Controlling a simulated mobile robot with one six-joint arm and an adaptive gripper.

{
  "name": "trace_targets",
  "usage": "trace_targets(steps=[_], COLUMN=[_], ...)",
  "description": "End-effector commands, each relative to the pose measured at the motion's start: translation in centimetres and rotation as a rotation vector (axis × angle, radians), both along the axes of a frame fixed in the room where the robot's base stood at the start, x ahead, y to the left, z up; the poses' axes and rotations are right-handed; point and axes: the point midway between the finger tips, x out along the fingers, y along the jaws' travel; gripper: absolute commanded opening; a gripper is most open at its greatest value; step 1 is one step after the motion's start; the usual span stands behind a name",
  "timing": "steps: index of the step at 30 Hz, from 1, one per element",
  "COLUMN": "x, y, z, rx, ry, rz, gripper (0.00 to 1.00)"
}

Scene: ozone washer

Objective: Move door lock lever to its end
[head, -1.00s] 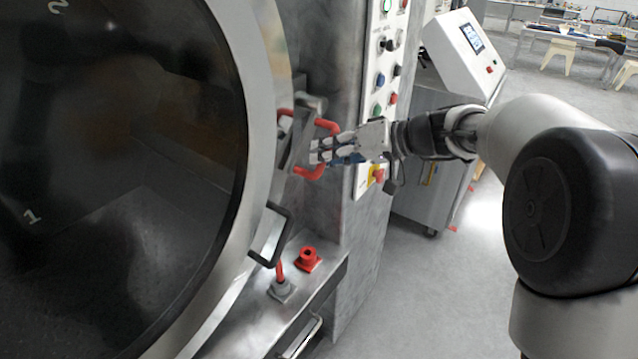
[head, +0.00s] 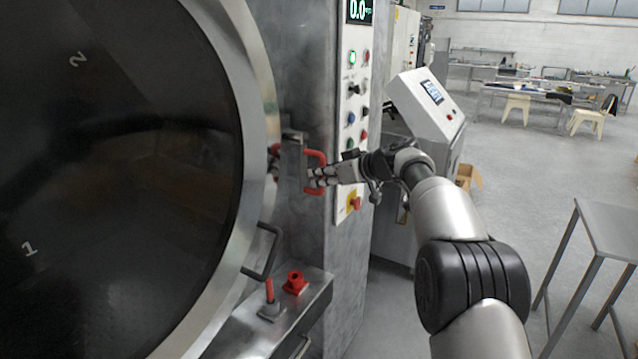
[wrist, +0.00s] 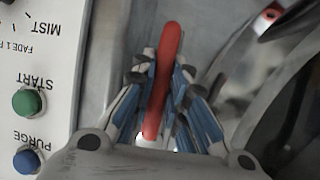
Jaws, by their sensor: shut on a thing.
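In the wrist view, the red bar (wrist: 167,70) runs lengthwise between the blue-and-grey fingers of my gripper (wrist: 165,100). The fingers hide part of the handle in both views. A second red part (head: 274,158) shows to the left of the metal piece, close to the door rim.
The round dark door (head: 120,180) fills the left side. A control panel (head: 353,110) with buttons stands behind my gripper; its green START button (wrist: 28,102) shows in the wrist view. Red fittings (head: 294,282) sit on a ledge below. A metal table (head: 610,225) stands right; open floor lies between.

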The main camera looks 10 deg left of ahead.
Motion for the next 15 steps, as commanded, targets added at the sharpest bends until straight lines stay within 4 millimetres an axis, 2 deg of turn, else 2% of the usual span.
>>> trace_targets(steps=[15], x=[0.77], y=[-0.12], z=[0.07], rx=[-0.015], ry=[-0.035], rz=[-0.002], gripper=[0.00])
